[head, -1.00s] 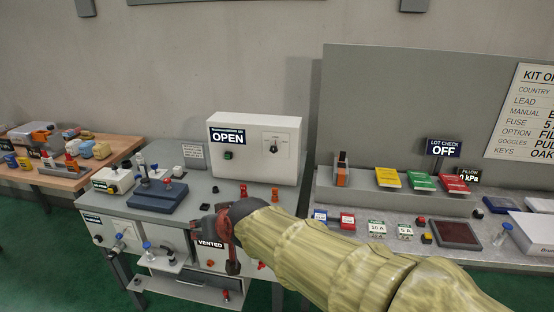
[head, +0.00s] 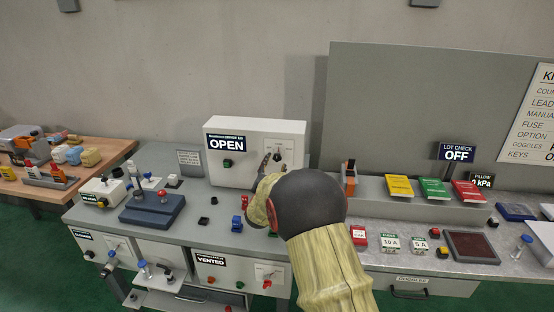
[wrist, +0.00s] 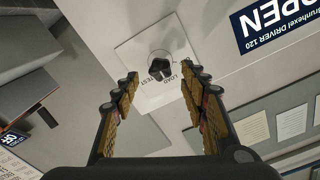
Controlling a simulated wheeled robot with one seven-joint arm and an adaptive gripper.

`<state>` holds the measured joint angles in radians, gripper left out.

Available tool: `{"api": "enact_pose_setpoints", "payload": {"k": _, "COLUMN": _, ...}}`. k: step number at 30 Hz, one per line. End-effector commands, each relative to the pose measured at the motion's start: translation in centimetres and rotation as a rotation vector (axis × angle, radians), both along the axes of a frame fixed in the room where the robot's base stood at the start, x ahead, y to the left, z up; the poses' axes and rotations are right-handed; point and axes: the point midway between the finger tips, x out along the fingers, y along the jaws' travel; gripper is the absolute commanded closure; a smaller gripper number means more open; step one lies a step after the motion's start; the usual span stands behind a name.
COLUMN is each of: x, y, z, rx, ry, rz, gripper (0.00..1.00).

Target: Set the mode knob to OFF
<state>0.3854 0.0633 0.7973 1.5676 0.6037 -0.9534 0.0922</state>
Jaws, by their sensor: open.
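A dark knob on a pale plate is on the front of the white box (head: 256,130) with the OPEN sign. In the wrist view the knob (wrist: 160,67) lies beyond and between my fingertips, with upside-down LOAD and TEST lettering beside it. I cannot read an OFF mark or tell its exact setting. My gripper (wrist: 159,79) is open, its two fingers either side of the knob in the picture, with no clear contact. In the head view the knob (head: 277,156) shows just above my wrist, and my arm partly hides the gripper.
A green button (head: 227,163) sits under the OPEN sign (head: 226,143). Blue and dark small parts stand on the grey bench below the box. A VENTED panel (head: 240,274) is under the bench edge. Right of my arm, a bench holds coloured boxes and fuse cards.

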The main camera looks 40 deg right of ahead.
Motion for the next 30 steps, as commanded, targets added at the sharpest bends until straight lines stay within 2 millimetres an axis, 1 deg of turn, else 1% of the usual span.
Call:
{"api": "enact_pose_setpoints", "payload": {"k": 1, "x": 0.5, "y": -0.7, "z": -0.2, "rx": 0.0, "ry": 0.0, "rz": -0.001, "gripper": 0.56}}
{"api": "enact_pose_setpoints", "payload": {"k": 6, "x": 2.2, "y": -2.6, "z": -0.2, "rx": 0.0, "ry": 0.002, "rz": 0.0, "gripper": 0.56}}
{"api": "enact_pose_setpoints", "payload": {"k": 12, "x": 3.5, "y": -4.0, "z": -0.1, "rx": 0.001, "ry": 0.001, "rz": 0.002, "gripper": 0.56}}
{"api": "enact_pose_setpoints", "payload": {"k": 22, "x": 3.7, "y": -4.2, "z": 0.0, "rx": 0.001, "ry": 0.001, "rz": 0.003, "gripper": 0.56}}
{"api": "enact_pose_setpoints", "payload": {"k": 30, "x": 3.7, "y": -4.2, "z": 0.0, "rx": 0.001, "ry": 0.002, "rz": 0.003, "gripper": 0.72}}
